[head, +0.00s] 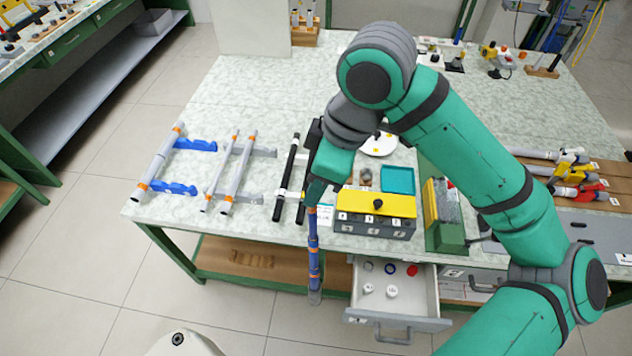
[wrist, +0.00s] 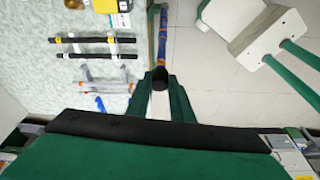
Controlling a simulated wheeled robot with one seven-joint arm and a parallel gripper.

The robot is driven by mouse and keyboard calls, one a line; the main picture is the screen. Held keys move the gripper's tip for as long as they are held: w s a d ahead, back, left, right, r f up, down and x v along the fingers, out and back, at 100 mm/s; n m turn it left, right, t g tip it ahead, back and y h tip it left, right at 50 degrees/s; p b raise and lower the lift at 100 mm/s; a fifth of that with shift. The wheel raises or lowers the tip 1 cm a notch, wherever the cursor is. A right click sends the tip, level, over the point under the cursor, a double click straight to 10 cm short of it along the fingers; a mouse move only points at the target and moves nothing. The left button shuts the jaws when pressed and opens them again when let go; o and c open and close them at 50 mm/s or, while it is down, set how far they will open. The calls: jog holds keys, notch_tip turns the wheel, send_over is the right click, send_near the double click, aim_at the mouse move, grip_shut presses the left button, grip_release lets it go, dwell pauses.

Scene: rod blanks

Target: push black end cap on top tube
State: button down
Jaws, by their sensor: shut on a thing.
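My gripper (head: 314,196) is shut on a blue tube (head: 314,250) with orange bands and a grey lower end. The tube hangs steeply down in front of the table's front edge. In the wrist view the blue tube (wrist: 162,42) runs up from between my green fingertips (wrist: 160,88). A black round end (wrist: 160,76) shows between the fingers at the tube's near end; I cannot tell if it is an end cap.
Left of my gripper, two black rods (head: 287,172), two pale tubes (head: 238,172) and a grey tube (head: 158,165) on blue brackets lie on the table. A yellow-topped box (head: 362,203) stands just to the right. The drawer juts out below it.

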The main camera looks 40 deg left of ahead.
jog(key=c, duration=1.6)
grip_release()
jog(key=shift+w, duration=0.1)
jog(key=shift+o, duration=0.2)
jog(key=shift+d, duration=0.1)
jog(key=v, duration=1.2)
